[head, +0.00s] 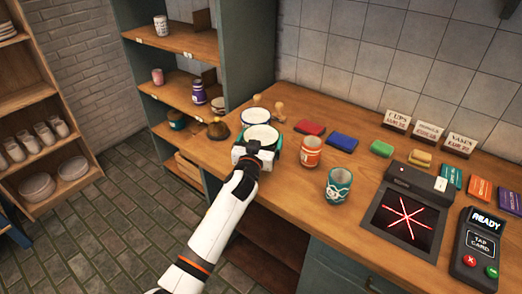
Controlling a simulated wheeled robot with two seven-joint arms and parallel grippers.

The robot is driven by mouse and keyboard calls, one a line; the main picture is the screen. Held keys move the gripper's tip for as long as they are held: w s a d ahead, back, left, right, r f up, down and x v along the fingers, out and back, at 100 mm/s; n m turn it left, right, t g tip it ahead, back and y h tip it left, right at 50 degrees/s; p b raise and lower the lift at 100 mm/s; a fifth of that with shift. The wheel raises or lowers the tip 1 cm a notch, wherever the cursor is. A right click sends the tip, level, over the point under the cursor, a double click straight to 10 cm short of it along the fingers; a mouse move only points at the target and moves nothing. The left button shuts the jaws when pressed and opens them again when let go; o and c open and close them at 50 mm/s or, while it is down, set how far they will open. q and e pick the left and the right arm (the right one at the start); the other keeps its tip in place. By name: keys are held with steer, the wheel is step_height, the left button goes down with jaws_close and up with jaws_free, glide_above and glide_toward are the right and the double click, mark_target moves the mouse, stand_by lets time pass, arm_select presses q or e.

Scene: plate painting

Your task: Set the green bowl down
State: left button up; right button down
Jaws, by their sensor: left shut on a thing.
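The green bowl (277,152) has a pale inside and sits at the left end of the wooden counter, or just above it. I cannot tell whether it touches the top. My left gripper (257,149) is shut on its near side. My arm and gripper hide the bowl's front and part of its base. My right gripper is not in view.
A blue-rimmed white bowl (255,116) stands close behind the green one. An orange cup (311,151) and a teal cup (338,185) stand to the right. Red (310,128) and blue (342,142) blocks lie behind them. A scanner (404,219) lies further right.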

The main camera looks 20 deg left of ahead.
arm_select(q)
steer(key=shift+f+b, duration=0.3)
steer(key=shift+f, duration=1.5)
steer(key=shift+f, duration=0.1)
steer(key=o, duration=0.8)
steer(key=shift+c, duration=0.2)
steer(key=shift+s, duration=0.2)
steer(key=s, duration=1.1)
steer(key=shift+s+d, duration=0.3)
steer(key=shift+s, duration=0.1)
